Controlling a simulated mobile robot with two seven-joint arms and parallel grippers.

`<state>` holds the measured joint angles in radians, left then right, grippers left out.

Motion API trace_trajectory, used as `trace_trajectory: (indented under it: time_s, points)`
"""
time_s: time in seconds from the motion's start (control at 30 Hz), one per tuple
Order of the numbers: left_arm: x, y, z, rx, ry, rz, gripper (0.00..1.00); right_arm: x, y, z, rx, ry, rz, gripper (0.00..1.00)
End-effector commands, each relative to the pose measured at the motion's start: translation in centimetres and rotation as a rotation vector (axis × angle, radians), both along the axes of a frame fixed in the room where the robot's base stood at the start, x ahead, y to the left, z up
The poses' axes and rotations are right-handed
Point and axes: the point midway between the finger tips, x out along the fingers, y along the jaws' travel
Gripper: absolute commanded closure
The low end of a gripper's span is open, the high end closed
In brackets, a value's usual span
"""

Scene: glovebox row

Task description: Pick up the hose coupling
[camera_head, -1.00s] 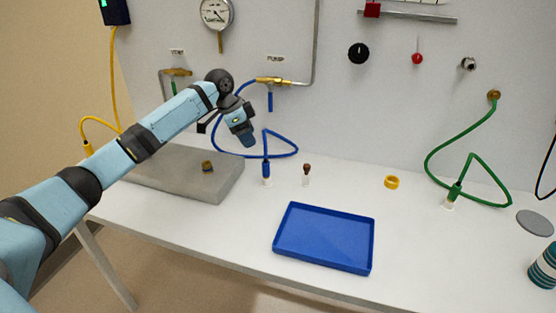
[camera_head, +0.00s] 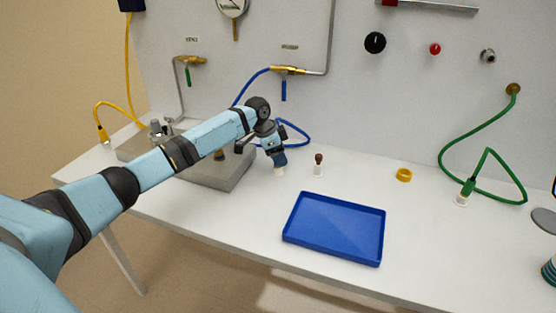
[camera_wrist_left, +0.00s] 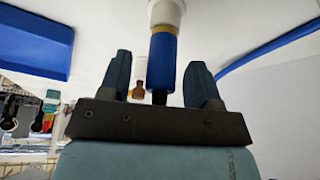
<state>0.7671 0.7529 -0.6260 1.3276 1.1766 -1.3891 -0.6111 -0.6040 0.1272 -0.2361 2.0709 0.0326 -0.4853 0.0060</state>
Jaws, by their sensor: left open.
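The blue hose coupling shows in the left wrist view (camera_wrist_left: 162,62); it is a blue cylinder with a yellow band at its end, by a white holder (camera_wrist_left: 166,12). My left gripper (camera_wrist_left: 158,68) is open, with one finger on each side of the coupling; I cannot tell whether either touches it. In the head view my left gripper (camera_head: 277,156) is low over the table and hides the coupling. The white holder shows just below it (camera_head: 280,171). The blue hose (camera_head: 297,129) loops behind the gripper. My right gripper is in neither view.
A blue tray (camera_head: 335,230) lies in front. A brown-topped vial (camera_head: 318,164) stands close right of the gripper. A yellow ring (camera_head: 403,175) and a green hose coupling (camera_head: 467,187) are farther right. The panel wall is behind.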

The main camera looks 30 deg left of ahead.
Motion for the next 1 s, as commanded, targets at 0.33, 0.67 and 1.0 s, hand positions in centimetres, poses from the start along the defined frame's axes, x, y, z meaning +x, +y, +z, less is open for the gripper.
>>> trace_trajectory:
  time_s: [0.33,0.67,1.0]
  points:
    - [0.2,-0.3,-0.9,0.001,-0.001,0.000,0.54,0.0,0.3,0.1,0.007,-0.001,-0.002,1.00]
    - [0.2,-0.2,-0.8,0.001,-0.001,0.000,1.00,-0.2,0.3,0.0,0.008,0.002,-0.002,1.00]
    - [0.3,-0.2,0.5,0.001,-0.004,0.000,1.00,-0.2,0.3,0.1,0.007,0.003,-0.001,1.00]
